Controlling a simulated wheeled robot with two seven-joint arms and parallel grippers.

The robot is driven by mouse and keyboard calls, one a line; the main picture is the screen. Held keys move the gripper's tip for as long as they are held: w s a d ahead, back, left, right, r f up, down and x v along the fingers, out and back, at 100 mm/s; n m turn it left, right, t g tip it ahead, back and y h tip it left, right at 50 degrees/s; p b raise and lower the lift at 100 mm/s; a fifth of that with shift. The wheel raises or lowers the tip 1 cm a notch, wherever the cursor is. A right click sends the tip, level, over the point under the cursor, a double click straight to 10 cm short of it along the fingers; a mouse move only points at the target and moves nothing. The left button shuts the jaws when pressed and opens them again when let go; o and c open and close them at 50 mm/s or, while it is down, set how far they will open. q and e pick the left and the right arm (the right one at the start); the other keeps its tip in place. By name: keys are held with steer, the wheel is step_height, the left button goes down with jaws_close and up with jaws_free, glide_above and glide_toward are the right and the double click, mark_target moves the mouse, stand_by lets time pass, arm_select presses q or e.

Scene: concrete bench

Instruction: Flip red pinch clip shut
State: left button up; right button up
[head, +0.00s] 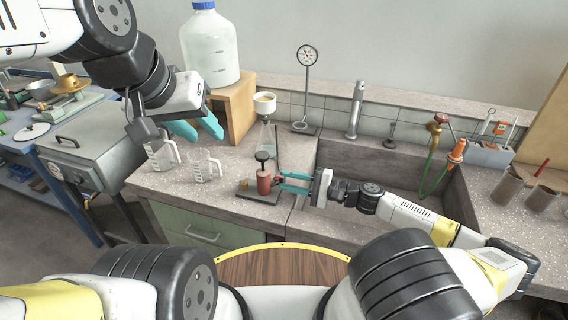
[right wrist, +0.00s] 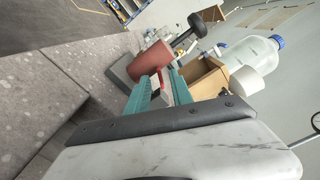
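The red pinch clip (right wrist: 156,86) shows as a small red piece between my right gripper's teal fingers in the right wrist view. In the head view a small red spot (head: 279,181) shows at the fingertips, beside a dull red cylinder (head: 264,183) with a black knob on top. The cylinder stands on a dark base plate (head: 259,197). My right gripper (head: 281,182) is open, one finger on each side of the clip; I cannot tell whether they touch it. Whether the clip is open or shut is too small to tell. My left gripper (head: 195,131) is open, empty and raised above the bench.
A glass flask with a funnel (head: 265,105) stands just behind the base plate. Two glass beakers (head: 205,165) stand to the left. A large blue-capped bottle (head: 210,48) sits on a wooden box (head: 238,110). A sink (head: 350,160) lies to the right.

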steer(key=shift+w+a, duration=0.2)
steer(key=shift+a, duration=0.5)
jaws_close()
steer(key=shift+n, duration=0.3)
steer(key=n, duration=0.2)
steer(key=f+n, duration=0.1)
steer(key=n, duration=0.1)
steer(key=shift+s+n, duration=0.15)
steer(key=shift+n, duration=0.15)
steer(key=n, duration=0.2)
steer(key=f+n, duration=0.1)
steer(key=n, duration=0.1)
steer(key=shift+n, duration=0.3)
